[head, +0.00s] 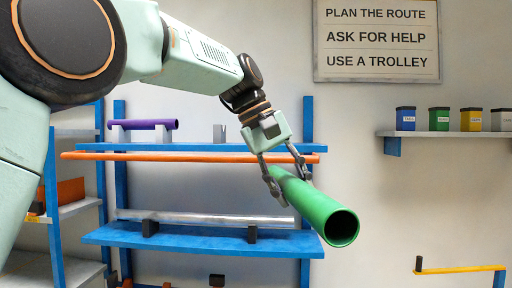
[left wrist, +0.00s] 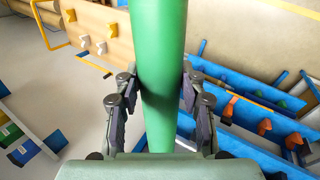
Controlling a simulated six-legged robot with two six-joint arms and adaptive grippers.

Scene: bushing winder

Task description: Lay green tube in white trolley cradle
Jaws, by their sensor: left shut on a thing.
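My left gripper (head: 284,167) is shut around the green tube (head: 318,208) and holds it in the air in front of the blue rack. In the head view the tube is tilted, its open end toward me and low at the right. In the left wrist view the green tube (left wrist: 158,70) runs up the middle between the two fingers of the left gripper (left wrist: 158,100). I cannot make out a white trolley cradle in either view. My right gripper is not in view.
The blue rack (head: 200,236) behind holds a purple tube (head: 145,124), a long orange tube (head: 190,157) and a clear tube (head: 205,218). A wall shelf (head: 450,134) with small boxes is at right. A yellow bar (head: 460,270) shows at the lower right.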

